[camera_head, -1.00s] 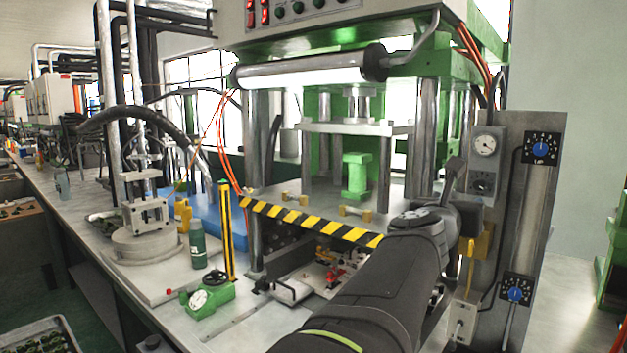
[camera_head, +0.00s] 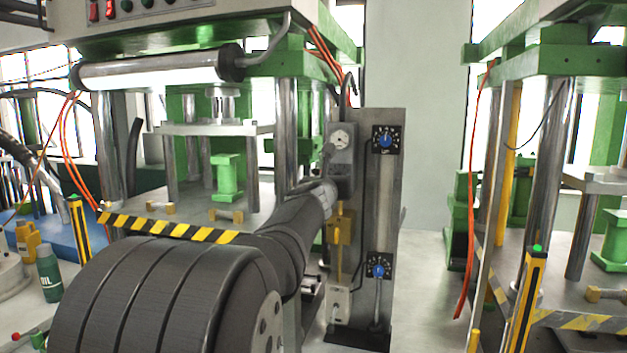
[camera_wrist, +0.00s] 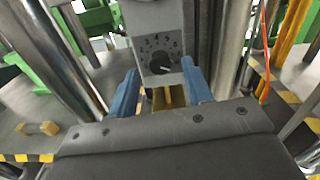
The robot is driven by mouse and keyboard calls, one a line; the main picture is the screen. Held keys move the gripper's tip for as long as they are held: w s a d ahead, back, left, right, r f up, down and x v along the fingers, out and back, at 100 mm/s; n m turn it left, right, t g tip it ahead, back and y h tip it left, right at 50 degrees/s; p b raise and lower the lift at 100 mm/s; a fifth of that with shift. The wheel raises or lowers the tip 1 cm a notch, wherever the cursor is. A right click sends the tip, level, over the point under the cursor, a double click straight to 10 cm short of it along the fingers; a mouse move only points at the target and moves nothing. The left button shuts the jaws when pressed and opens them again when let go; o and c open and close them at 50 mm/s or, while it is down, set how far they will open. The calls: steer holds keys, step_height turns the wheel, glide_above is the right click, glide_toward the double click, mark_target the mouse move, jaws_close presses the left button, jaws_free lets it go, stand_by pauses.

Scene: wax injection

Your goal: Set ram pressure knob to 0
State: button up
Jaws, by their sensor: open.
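A black round knob (camera_wrist: 159,62) with a pale pointer mark sits on a grey box face (camera_wrist: 146,20) with dial numbers around it, in the wrist view. No label is readable to name it as the ram pressure knob. My gripper (camera_wrist: 160,78) is open, its two blue fingers left and right of the knob and apart from it, with nothing between them in grip. In the head view, the grey box (camera_head: 343,172) carries a round gauge (camera_head: 340,139) on top; my arm's end covers the area below the gauge, so the knob is hidden there.
Two blue knobs on black dials, upper (camera_head: 386,140) and lower (camera_head: 378,271), sit on the grey post (camera_head: 403,200) to the right. A yellow fitting (camera_head: 341,232) is below the box. A striped bar (camera_head: 165,227) crosses the press front. A second press stands right.

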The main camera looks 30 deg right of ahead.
steer(key=shift+x, duration=0.8)
steer(key=c, duration=1)
